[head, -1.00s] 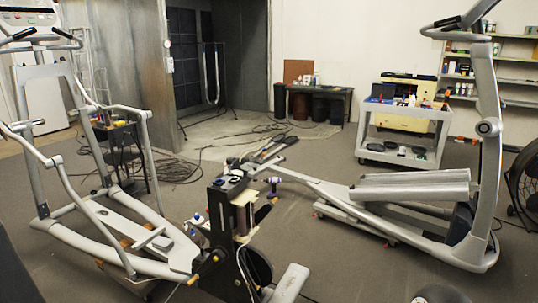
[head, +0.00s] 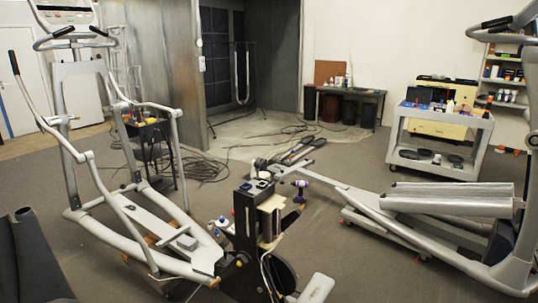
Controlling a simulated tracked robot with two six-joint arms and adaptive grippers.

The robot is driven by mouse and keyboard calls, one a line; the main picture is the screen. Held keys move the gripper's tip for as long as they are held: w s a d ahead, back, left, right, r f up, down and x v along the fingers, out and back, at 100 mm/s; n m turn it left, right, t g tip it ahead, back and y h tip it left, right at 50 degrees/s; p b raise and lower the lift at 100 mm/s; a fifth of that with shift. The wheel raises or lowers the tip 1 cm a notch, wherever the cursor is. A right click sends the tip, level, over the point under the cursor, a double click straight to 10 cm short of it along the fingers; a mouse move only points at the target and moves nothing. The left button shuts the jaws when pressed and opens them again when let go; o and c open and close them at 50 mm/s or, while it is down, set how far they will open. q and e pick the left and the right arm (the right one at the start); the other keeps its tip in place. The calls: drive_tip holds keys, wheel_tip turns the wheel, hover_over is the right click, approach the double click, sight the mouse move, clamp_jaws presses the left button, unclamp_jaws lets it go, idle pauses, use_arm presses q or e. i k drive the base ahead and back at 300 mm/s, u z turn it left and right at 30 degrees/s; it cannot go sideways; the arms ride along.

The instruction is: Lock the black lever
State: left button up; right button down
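I cannot pick out the black lever for certain. A black upright drive unit (head: 245,222) with a dark wheel (head: 270,275) stands at the lower middle of the head view. A small dark part sticks out at its upper right, too small to identify. The grey elliptical frame (head: 125,235) fills the left side, and another elliptical (head: 450,200) stands on the right. Neither of my grippers shows in the head view. A dark, rounded shape at the lower left edge may be part of my arm.
A grey cart (head: 440,140) with tools stands behind the right elliptical. Cables (head: 195,168) lie on the floor. Bare carpet lies right of the drive unit.

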sight(257, 164)
drive_tip(key=z, duration=0.1)
drive_tip(key=i, duration=1)
drive_tip(key=u, duration=0.75)
